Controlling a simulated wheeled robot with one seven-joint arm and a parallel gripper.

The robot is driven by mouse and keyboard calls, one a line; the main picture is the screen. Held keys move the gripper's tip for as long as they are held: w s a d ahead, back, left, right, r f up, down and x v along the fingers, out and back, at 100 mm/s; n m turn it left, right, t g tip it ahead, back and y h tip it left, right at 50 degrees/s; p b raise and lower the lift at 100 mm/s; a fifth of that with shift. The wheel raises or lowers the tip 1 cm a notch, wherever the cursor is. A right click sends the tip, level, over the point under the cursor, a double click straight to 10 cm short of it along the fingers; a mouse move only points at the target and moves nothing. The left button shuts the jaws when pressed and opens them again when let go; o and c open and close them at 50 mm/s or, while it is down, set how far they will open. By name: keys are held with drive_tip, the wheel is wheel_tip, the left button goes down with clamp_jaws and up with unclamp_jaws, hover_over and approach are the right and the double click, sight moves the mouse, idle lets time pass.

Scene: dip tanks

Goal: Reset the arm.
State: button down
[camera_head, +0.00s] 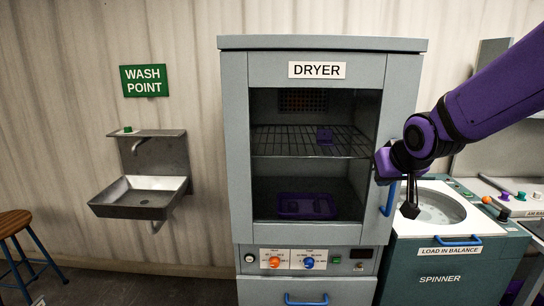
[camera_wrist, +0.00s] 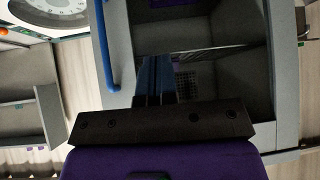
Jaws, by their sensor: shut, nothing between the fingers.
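My gripper (camera_head: 409,207) hangs at the end of my purple arm in front of the dryer's right edge and the spinner, fingers pointing down. Its fingers are together with nothing between them. In the wrist view the dark fingers (camera_wrist: 155,80) reach out from the black gripper body. The blue door handle of the dryer (camera_head: 387,198) is just left of the fingers in the head view. It shows left of them in the wrist view too (camera_wrist: 104,50). I cannot tell whether they touch.
The grey dryer (camera_head: 235,150) has a dark window showing a wire shelf and a purple tray (camera_head: 285,207). The spinner (camera_head: 440,275) with a round opening stands right of it. A wash basin (camera_head: 140,208) is on the left wall, with a stool (camera_head: 15,222) at far left. Floor shows between them.

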drive_tip(key=s+d+r+g, duration=0.1)
drive_tip(key=s+d+r, duration=0.1)
drive_tip(key=s, duration=1)
drive_tip(key=s+d+r+m+g, duration=0.1)
drive_tip(key=s+d+r+g, duration=0.1)
drive_tip(key=s, duration=1)
drive_tip(key=shift+s+d+r+h, duration=0.3)
drive_tip(key=shift+d+r+h, duration=0.1)
drive_tip(key=shift+d+r, duration=0.45)
drive_tip(key=shift+a, duration=0.1)
